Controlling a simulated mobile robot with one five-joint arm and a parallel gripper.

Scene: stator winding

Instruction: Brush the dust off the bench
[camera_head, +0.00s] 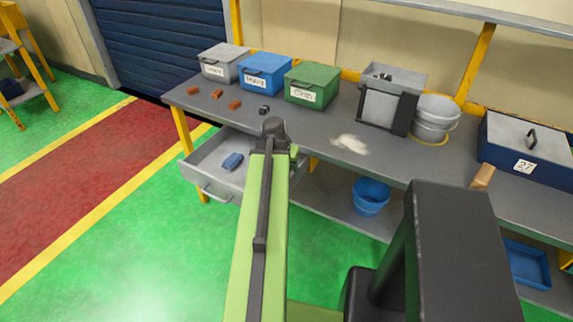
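The grey bench (300,118) runs from upper left to right. A pale patch of dust (350,143) lies on its top near the front edge, right of my green arm link. My green arm link rises through the middle of the picture. My gripper's fingers do not show.
Lidded grey (223,62), blue (264,73) and green (312,84) boxes stand along the back. A metal bucket (435,118) and a blue toolbox (526,155) stand right. An open drawer (215,170) juts out front left. A blue bucket (370,195) sits below.

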